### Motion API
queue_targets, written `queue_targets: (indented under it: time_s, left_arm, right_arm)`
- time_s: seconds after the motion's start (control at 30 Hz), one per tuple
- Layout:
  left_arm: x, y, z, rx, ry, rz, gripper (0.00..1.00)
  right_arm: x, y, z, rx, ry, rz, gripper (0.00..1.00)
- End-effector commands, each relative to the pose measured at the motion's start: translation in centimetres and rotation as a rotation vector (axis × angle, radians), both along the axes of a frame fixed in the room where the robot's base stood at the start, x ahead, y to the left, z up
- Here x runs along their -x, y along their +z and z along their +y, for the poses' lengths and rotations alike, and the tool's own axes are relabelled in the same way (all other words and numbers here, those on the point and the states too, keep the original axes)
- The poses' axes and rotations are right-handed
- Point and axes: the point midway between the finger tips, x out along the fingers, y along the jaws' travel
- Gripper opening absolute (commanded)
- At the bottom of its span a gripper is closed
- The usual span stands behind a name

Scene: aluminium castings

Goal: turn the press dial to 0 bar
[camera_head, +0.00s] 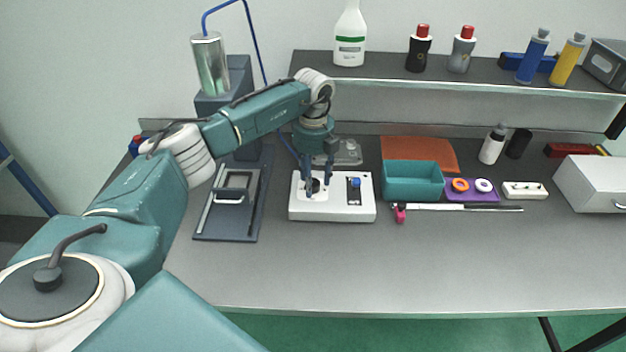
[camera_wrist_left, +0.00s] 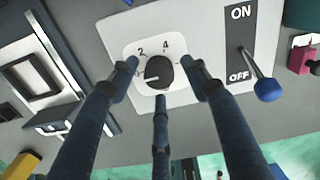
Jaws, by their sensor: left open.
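The white control box (camera_head: 345,212) stands on the bench in the head view. Its black round dial (camera_wrist_left: 159,72) sits on a pale plate with the numbers 0, 2 and 4 visible; other marks are hidden by a finger. The dial's white mark points left, close to the 0. My left gripper (camera_head: 318,188) is over the box from above. In the wrist view its three dark fingers (camera_wrist_left: 160,76) are spread around the dial, with gaps between them and the knob. My right gripper is not in view.
A blue-knobbed lever (camera_wrist_left: 268,89) beside the dial leans to the OFF side. The dark press base (camera_head: 225,238) stands left of the box. A teal bin (camera_head: 412,195) is close on the right. The front bench strip is clear.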

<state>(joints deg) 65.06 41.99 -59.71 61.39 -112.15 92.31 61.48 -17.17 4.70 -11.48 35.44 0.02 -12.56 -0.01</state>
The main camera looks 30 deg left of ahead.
Motion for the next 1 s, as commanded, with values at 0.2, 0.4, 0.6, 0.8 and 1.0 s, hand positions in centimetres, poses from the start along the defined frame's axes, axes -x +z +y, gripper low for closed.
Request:
queue_targets:
  time_s: [0.2, 0.4, 0.6, 0.8, 1.0]
  left_arm:
    - [-0.2, 3.6, 0.0, 0.0, -0.001, -0.007, 0.47]
    - [-0.1, 7.9, 0.0, 0.0, 0.0, -0.004, 0.47]
    - [0.0, 10.8, -0.1, 0.001, 0.0, -0.001, 0.47]
    - [0.1, 11.7, -0.1, 0.001, 0.0, 0.001, 0.47]
    - [0.1, 11.7, -0.1, 0.001, 0.0, 0.001, 0.47]
  right_arm:
    - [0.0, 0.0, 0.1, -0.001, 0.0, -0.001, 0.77]
    - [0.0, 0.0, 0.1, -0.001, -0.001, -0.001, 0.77]
    - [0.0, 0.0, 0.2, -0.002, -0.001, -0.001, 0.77]
    - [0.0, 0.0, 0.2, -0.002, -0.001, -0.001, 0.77]
    - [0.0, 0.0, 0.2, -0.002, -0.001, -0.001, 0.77]
